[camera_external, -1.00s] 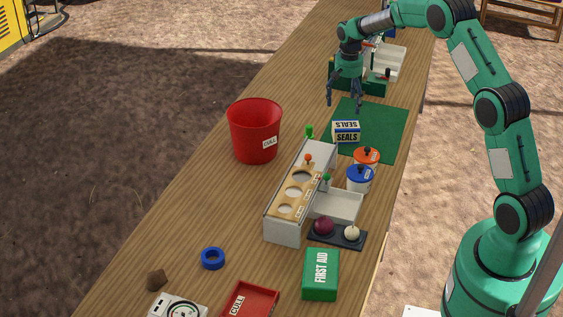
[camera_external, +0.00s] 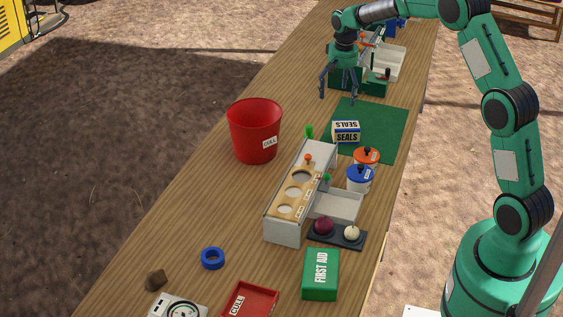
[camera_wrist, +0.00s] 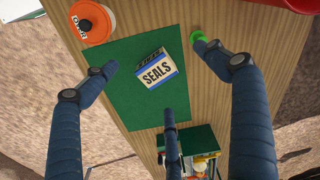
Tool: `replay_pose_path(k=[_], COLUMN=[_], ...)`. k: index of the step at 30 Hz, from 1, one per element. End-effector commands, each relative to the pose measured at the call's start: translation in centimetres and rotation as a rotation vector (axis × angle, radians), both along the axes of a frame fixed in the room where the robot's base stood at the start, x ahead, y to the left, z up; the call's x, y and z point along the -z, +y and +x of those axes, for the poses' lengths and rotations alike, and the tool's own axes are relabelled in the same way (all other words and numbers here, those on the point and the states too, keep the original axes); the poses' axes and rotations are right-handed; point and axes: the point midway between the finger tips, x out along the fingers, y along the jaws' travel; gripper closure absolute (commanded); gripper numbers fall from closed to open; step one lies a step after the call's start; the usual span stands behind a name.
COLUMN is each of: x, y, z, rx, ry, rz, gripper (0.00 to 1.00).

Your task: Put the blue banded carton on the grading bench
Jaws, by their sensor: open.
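The blue banded carton (camera_external: 346,132) is a small white box with blue bands and the word SEALS. It sits on a green mat (camera_external: 385,120) on the long wooden bench (camera_external: 185,190). My gripper (camera_external: 338,97) is open and empty, fingers pointing down, above the bench beyond the carton and slightly left of it in the external view. In the wrist view the carton (camera_wrist: 157,73) lies between my spread fingers, apart from them, and a little turned.
A red bucket (camera_external: 254,132) stands left of the mat. Orange-lidded (camera_external: 366,158) and blue-lidded (camera_external: 360,179) jars and a grader with round holes (camera_external: 295,195) stand nearer the camera. A green caddy (camera_external: 345,83) is behind. Bare wood lies around the blue ring (camera_external: 213,258).

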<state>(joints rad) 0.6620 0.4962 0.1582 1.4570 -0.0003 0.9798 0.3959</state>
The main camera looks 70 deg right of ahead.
Motion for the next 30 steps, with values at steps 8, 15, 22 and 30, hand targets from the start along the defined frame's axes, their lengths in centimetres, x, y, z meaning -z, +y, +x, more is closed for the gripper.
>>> replay_pose_path(k=[8, 15, 22, 30], x=[-8.0, -13.5, -17.8, -21.4], y=[9.1, 16.7, 23.7, 31.2], z=[-0.4, -2.4, -5.4, -10.2], rx=[-0.143, -0.266, -0.383, -0.520], ry=[-0.049, -0.089, -0.130, -0.181], rz=[-0.040, -0.071, -0.100, -0.133], gripper=[0.14, 0.14, 0.14, 0.14])
